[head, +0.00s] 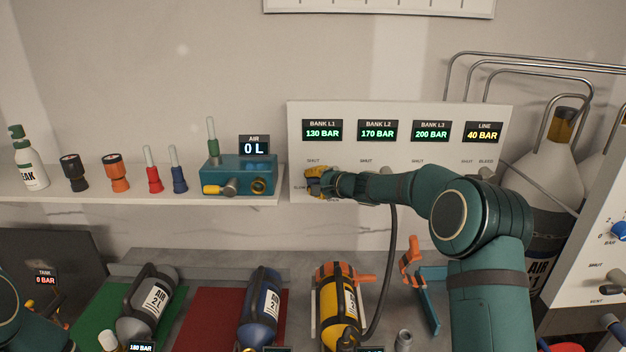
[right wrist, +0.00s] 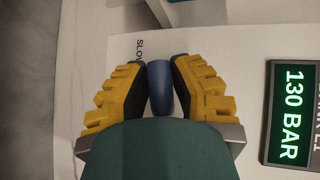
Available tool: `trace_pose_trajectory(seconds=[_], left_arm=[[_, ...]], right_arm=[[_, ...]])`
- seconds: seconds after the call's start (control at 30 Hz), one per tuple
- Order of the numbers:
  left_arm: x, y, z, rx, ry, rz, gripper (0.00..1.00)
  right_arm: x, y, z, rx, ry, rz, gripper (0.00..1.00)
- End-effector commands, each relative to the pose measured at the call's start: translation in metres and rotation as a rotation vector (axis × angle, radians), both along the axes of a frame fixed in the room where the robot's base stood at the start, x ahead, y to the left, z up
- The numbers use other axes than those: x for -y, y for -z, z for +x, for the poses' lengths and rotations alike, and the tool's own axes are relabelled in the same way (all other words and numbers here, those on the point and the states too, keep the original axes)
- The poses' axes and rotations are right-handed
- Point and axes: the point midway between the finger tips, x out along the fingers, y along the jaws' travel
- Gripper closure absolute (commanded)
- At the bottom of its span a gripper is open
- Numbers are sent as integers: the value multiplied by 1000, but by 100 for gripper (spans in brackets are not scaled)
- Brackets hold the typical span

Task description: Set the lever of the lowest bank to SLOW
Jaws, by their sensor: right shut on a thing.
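The white panel (head: 297,130) carries displays for three banks and a line. Bank L1 (head: 322,131) reads 130 BAR, the lowest of the three; L2 reads 170 and L3 reads 200. My right gripper (head: 314,182) is below the L1 display at the panel's left edge. In the right wrist view its yellow fingers (right wrist: 160,90) are shut on a blue lever (right wrist: 161,85). The lever's visible end is close beside the SLOW label (right wrist: 139,49). The lever's base is hidden by my gripper. My left gripper is outside the view.
The LINE display (head: 483,132) reads 40 BAR. A shelf (head: 110,197) left of the panel holds several fittings and a teal block (head: 232,170).

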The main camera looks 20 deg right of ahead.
Motion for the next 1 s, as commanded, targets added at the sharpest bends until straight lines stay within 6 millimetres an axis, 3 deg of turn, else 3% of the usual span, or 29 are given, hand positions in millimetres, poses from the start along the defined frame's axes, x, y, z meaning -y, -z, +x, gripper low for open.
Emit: trace_pose_trajectory(seconds=[0.5, 1.0], left_arm=[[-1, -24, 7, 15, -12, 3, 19], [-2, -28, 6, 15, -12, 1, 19]], right_arm=[[6, 17, -2, -87, 2, -291, 100], [9, 21, -2, -99, 4, -337, 100]])
